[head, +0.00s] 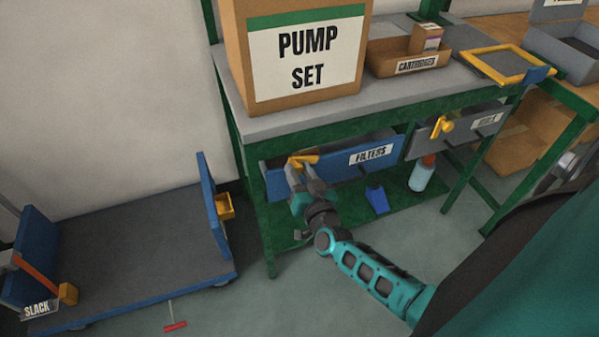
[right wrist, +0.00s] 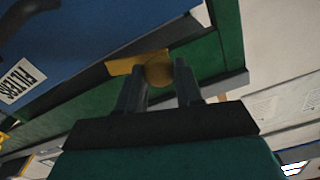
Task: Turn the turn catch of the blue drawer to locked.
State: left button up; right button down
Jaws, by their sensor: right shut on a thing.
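The blue drawer (head: 333,172) with a FILTERS label sits under the workbench top and stands slightly out. Its yellow turn catch (head: 303,160) is at the drawer's left part, near the top edge. My right gripper (head: 294,166) is at this catch and shut on it. In the right wrist view the catch (right wrist: 157,70) shows its round hub between the fingers of my right gripper (right wrist: 160,88), with its yellow arm reaching left. The blue drawer front (right wrist: 90,45) is beside it. The fingers hide part of the catch. My left gripper is not in view.
A grey drawer (head: 455,132) with its own yellow catch is to the right. A PUMP SET box (head: 305,55) and a CARTRIDGES tray (head: 410,65) stand on the bench. A blue trolley (head: 125,245) is at left. A blue scoop-like object (head: 377,199) and bottle (head: 422,175) are below.

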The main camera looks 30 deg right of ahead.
jog(key=m, duration=0.3)
jog(key=shift+m, duration=0.4)
jog(key=m+b, duration=0.1)
jog(key=m, duration=0.1)
jog(key=shift+d+f+m, duration=0.1)
jog(key=shift+m, duration=0.2)
jog(key=m, duration=0.2)
jog(key=shift+m+b, duration=0.3)
jog(key=shift+m, duration=0.1)
jog(key=m+b, duration=0.1)
jog(key=m, duration=0.2)
jog(key=shift+f+m, duration=0.1)
jog(key=shift+m, duration=0.3)
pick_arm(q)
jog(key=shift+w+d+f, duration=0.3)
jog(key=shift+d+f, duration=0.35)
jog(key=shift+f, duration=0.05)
pick_arm(e)
jog(key=shift+m, duration=0.8)
pick_arm(q)
jog(key=shift+b, duration=0.3)
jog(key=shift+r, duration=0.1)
pick_arm(e)
jog(key=c, duration=0.8)
grip_release()
jog(key=shift+o, duration=0.2)
jog(key=shift+s, duration=0.1)
